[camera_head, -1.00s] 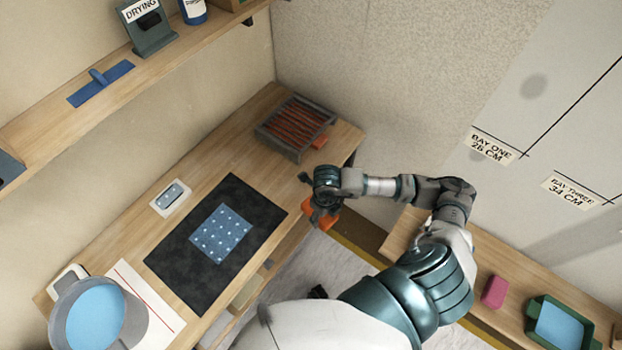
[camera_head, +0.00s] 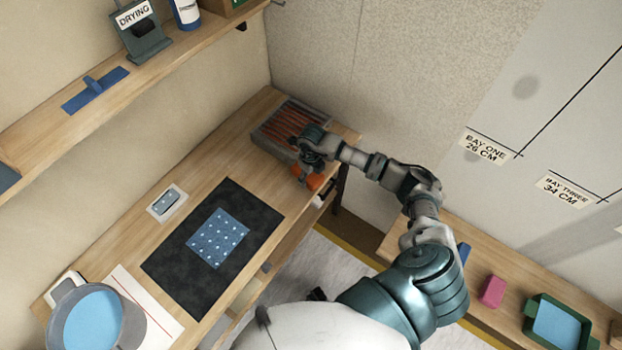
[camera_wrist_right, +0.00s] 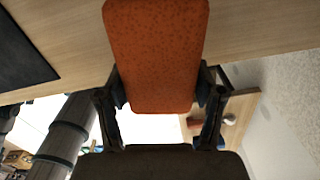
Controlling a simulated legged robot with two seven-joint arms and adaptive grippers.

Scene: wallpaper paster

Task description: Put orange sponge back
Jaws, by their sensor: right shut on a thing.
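The orange sponge (camera_wrist_right: 155,55) fills the upper middle of the right wrist view, held between the two fingers of my right gripper (camera_wrist_right: 160,95). In the head view the sponge (camera_head: 316,182) shows partly below my right gripper (camera_head: 308,168), over the table's front edge near its far right end. A dark slatted rack (camera_head: 272,136) with reddish-orange slats or contents stands on the table just behind and left of the gripper. The gripper partly covers the rack's right side. My left gripper is not seen.
A dark mat (camera_head: 178,262) with a dotted blue sheet (camera_head: 219,238) lies mid-table. A grey bucket (camera_head: 125,325) is at the near left. A pink block (camera_head: 492,291) and a green tray (camera_head: 533,325) sit on the right bench. Bare wood lies between mat and rack.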

